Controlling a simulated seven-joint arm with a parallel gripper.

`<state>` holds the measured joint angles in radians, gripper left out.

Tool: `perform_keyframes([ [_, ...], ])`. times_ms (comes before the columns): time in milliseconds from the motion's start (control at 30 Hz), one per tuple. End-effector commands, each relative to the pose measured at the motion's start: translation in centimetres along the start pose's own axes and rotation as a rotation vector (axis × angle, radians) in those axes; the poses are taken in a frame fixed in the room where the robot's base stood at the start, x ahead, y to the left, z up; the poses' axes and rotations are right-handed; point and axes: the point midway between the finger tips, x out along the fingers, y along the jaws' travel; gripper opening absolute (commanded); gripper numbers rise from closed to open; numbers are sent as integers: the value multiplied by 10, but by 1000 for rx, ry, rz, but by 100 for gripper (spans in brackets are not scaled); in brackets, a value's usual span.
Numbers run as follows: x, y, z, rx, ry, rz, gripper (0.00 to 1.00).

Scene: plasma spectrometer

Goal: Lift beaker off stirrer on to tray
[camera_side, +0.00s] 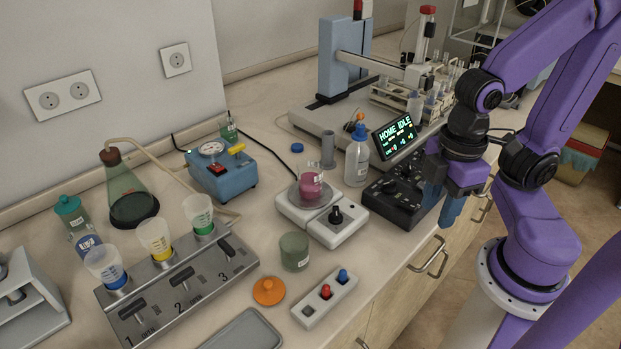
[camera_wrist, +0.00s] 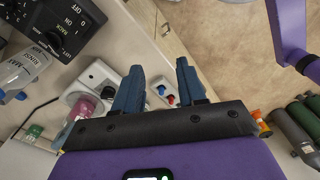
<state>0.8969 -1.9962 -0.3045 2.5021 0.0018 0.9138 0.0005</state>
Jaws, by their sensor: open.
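The beaker (camera_side: 310,187) holds pink liquid and stands upright on the white stirrer (camera_side: 322,218) in the middle of the bench. In the wrist view the beaker (camera_wrist: 83,106) and the stirrer (camera_wrist: 98,75) are partly hidden behind my gripper. The grey tray (camera_side: 245,331) lies at the front edge of the side view, cut off by the frame; its visible part is empty. My gripper (camera_side: 442,208) is open and empty, right of the stirrer, beyond the black control box and near the bench edge. Its two blue fingers (camera_wrist: 160,85) show apart in the wrist view.
A clear bottle (camera_side: 357,160) and grey cylinder (camera_side: 328,150) stand close behind the stirrer. A green-grey cup (camera_side: 294,251), orange lid (camera_side: 268,291) and switch box (camera_side: 325,297) lie between stirrer and tray. A black control box (camera_side: 400,197) stands at right. A filter manifold (camera_side: 180,280) stands left.

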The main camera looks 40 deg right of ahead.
Motion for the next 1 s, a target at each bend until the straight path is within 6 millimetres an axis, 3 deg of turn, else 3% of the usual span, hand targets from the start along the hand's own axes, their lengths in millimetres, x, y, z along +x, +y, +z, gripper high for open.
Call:
perform_keyframes([
  [367, 0, 0, 0, 0, 0, 0, 40],
  [467, 0, 0, 0, 0, 0, 0, 66],
  [533, 0, 0, 0, 0, 0, 0, 89],
  [567, 0, 0, 0, 0, 0, 0, 91],
  [867, 0, 1, -1, -7, -7, 4, 91],
  [1000, 4, 13, -11, -74, -70, 47, 91],
])
